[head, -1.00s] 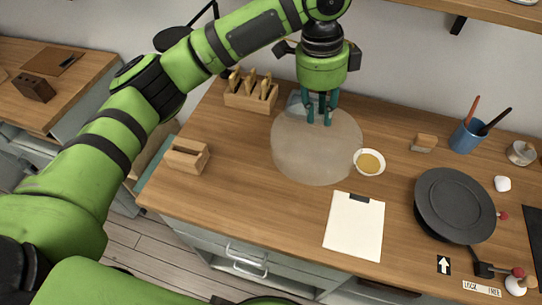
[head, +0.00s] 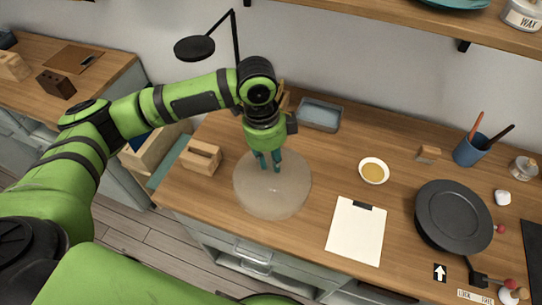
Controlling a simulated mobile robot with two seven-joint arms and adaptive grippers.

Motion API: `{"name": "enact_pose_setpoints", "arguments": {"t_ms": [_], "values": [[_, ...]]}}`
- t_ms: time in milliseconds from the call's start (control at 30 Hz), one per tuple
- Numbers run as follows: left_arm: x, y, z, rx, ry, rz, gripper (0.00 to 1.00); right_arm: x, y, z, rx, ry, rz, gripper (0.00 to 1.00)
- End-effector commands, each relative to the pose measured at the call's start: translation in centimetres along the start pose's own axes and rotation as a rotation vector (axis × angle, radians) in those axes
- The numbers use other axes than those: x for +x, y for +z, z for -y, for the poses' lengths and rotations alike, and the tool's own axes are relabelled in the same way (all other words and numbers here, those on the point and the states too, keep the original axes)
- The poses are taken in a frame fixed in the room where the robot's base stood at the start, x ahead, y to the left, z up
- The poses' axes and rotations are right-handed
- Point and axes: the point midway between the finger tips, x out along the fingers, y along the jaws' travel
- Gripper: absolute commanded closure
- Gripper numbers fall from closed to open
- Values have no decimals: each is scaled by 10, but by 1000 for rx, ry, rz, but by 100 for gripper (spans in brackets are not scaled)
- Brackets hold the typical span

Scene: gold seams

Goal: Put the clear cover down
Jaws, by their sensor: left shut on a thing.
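The clear cover (head: 272,195) is a round, see-through, milky dome over the left part of the wooden worktop. My left gripper (head: 268,168) points down at the top of the cover and is shut on it. I cannot tell whether the cover's rim touches the worktop or hangs a little above it. My right gripper is not in view.
A wooden slotted block (head: 201,157) stands left of the cover. A blue-grey tray (head: 320,128) lies behind, a bowl of gold powder (head: 374,172) and a clipboard (head: 357,230) lie to the right. A dark round turntable (head: 453,215) is farther right.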

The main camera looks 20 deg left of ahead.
Motion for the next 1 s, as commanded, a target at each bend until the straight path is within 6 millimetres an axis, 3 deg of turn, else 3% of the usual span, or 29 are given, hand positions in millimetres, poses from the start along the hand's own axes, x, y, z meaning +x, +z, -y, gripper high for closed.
{"name": "enact_pose_setpoints", "arguments": {"t_ms": [300,333,367,400,767,1000], "values": [[8,1,1,0,-2,0,100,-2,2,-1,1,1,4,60],[9,1,0,0,-1,0,68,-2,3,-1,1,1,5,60],[9,1,0,0,-1,0,56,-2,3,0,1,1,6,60],[9,1,0,0,-1,0,52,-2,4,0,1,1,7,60],[6,1,1,0,-3,-1,52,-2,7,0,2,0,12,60],[-30,1,2,0,-7,-2,52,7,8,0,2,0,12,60]]}}
